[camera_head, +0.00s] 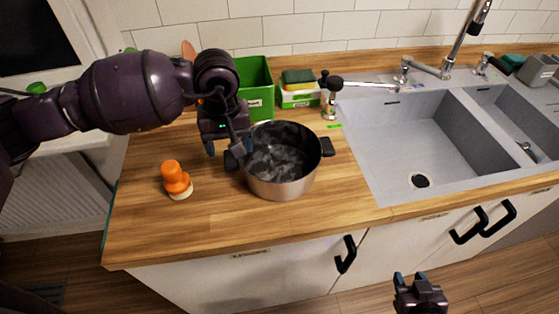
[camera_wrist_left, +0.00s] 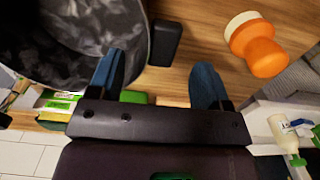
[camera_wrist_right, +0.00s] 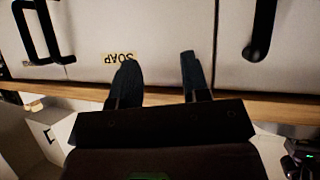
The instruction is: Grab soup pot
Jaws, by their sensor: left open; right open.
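The soup pot (camera_head: 283,187) is a steel pot with a dark mottled inside and black side handles. It stands on the wooden counter, left of the sink. My left gripper (camera_head: 228,149) is open and empty at the pot's left handle (camera_head: 232,160). In the left wrist view the pot (camera_wrist_left: 95,25) fills the upper left, and its black handle (camera_wrist_left: 164,43) lies ahead of the gap between the open fingers (camera_wrist_left: 160,76). Whether they touch it is unclear. My right gripper (camera_head: 410,278) is open and empty, low in front of the cabinet, away from the pot.
An orange-and-white object (camera_head: 175,180) stands on the counter left of the pot. Behind are a green box (camera_head: 256,76), a sponge box (camera_head: 299,92) and a soap dispenser (camera_head: 331,98). The sink (camera_head: 400,140) is to the right. Cabinet handles (camera_head: 345,255) stick out below. The front counter is clear.

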